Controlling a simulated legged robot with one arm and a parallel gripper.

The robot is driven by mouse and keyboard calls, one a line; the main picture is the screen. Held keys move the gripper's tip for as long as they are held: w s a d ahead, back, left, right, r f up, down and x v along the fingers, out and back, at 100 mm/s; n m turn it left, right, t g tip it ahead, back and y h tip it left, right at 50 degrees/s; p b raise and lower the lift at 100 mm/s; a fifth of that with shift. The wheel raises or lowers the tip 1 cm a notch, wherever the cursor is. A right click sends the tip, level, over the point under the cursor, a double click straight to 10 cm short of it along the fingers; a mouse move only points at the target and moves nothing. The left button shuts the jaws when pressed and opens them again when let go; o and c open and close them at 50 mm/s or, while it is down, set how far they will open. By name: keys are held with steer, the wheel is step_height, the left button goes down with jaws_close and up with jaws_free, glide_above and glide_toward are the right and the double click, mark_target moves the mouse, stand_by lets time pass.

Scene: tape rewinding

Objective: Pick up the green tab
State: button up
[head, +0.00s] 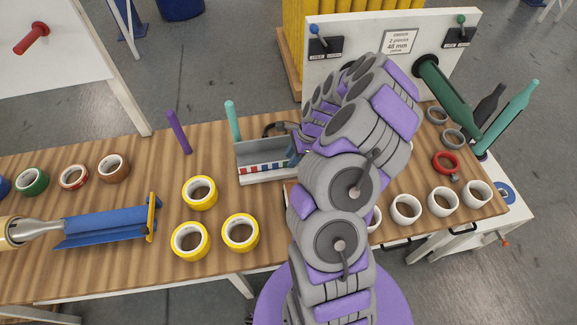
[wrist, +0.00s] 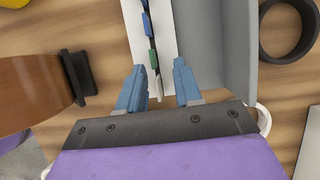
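The green tab (wrist: 153,57) shows in the wrist view as a small piece standing in a white tray (wrist: 165,30), in a row with blue tabs (wrist: 147,24). My gripper (wrist: 159,65) is open, its two blue fingers apart. The green tab lies between and just ahead of the fingertips, closer to the left finger; I cannot tell whether they touch. In the head view the tray (head: 268,177) holds a row of red and blue tabs. My arm covers the tray's right end there, and I cannot make out the green tab.
Yellow tape rolls (head: 200,192) lie left of the tray, with a blue tape dispenser (head: 105,224) farther left. White rolls (head: 443,201) and a red roll (head: 445,162) lie on the right. A purple peg (head: 179,132) and teal peg (head: 232,121) stand behind. A dark ring (wrist: 288,30) lies right of the tray.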

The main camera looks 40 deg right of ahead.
steer(key=shift+x, duration=0.8)
steer(key=shift+a, duration=0.5)
steer(key=shift+a+r, duration=0.1)
steer(key=shift+a, duration=0.35)
steer(key=shift+c, duration=1.3)
steer(key=shift+d, duration=0.55)
jaws_close()
steer(key=shift+a, duration=0.1)
steer(key=shift+a, duration=0.1)
